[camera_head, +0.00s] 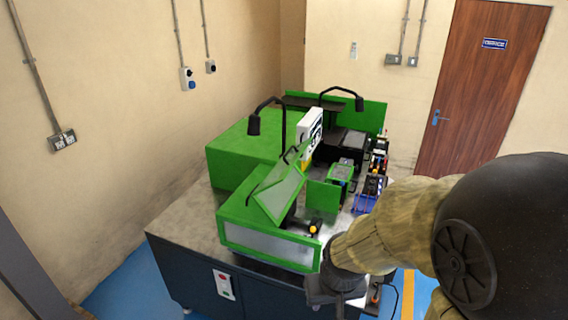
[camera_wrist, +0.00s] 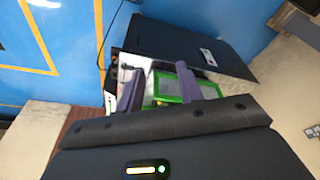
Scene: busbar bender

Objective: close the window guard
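The window guard (camera_head: 281,195) is a clear panel in a green frame on the green bender housing (camera_head: 228,208). It stands raised and tilted, with an opening below it. My gripper (camera_wrist: 157,88) shows in the wrist view with its two dark fingers apart and nothing clearly held between them. In the head view my arm reaches in from the right, and its end is low at the front right corner of the machine, apart from the guard; the fingertips are hidden there. A green-framed part (camera_wrist: 178,84) lies beyond the fingers in the wrist view; I cannot tell if it is the guard.
The machine stands on a dark cabinet bench (camera_head: 190,262) with a metal top. Two black lamps (camera_head: 254,122) rise over it. A blue tray (camera_head: 365,204) and small parts lie at its right side. Walls close off the back and left; a brown door (camera_head: 485,90) is behind.

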